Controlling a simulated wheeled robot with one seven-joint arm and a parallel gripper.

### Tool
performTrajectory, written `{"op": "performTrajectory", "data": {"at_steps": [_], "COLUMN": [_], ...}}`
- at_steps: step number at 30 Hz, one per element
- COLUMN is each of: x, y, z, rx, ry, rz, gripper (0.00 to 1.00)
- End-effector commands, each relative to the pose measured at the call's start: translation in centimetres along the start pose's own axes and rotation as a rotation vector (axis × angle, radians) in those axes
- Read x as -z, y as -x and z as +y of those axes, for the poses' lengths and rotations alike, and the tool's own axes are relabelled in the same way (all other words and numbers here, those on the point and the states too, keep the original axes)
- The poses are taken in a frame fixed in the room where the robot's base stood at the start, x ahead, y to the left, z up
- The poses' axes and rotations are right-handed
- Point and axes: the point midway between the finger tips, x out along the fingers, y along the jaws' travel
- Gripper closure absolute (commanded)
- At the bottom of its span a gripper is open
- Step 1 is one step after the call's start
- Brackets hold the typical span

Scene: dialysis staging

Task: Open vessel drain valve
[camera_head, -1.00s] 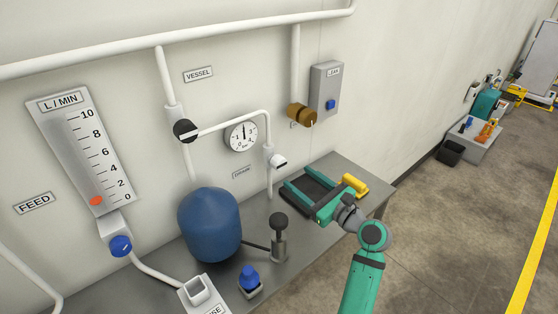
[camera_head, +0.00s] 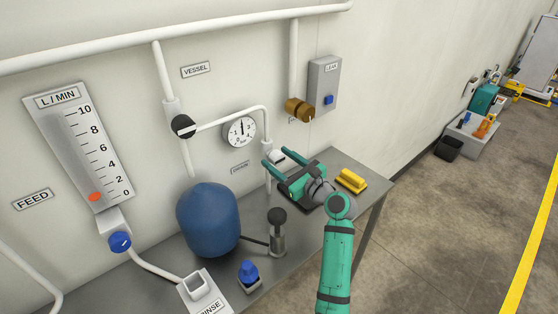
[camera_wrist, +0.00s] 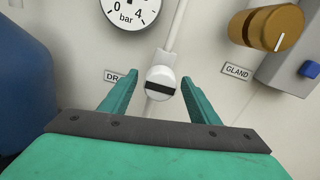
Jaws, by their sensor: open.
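The drain valve is a white round knob (camera_wrist: 160,84) with a dark bar across its face, on a white pipe in the wrist view. Its bar lies nearly level, slightly tilted. The knob also shows in the head view (camera_head: 278,156), partly covered by my gripper. A label starting "DR" (camera_wrist: 112,77) is beside it, partly hidden by the left finger. My gripper (camera_wrist: 160,82) is open, its two teal fingers on either side of the knob in the picture. I cannot tell whether they touch it. The head view shows my gripper (camera_head: 276,156) reaching toward the wall over the table.
A blue vessel (camera_head: 208,220) stands left on the grey table (camera_head: 340,165). A pressure gauge (camera_head: 240,131) and black-knobbed valve (camera_head: 183,126) are above it. A brass gland knob (camera_head: 299,109) and grey leak box (camera_head: 323,84) are to the right. A yellow block (camera_head: 350,181) lies on the table.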

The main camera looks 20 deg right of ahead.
Motion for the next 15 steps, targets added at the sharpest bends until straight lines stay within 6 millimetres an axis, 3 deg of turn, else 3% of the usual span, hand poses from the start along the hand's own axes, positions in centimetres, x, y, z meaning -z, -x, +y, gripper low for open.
{"op": "performTrajectory", "data": {"at_steps": [1, 6, 15], "x": [0.0, 0.01, 0.02], "y": [0.01, 0.02, 0.02], "z": [0.01, 0.02, 0.06], "rx": [0.0, 0.0, -0.001], "ry": [0.0, 0.0, 0.026], "rz": [0.0, 0.0, 0.0], "gripper": [0.49, 0.85, 0.85]}}
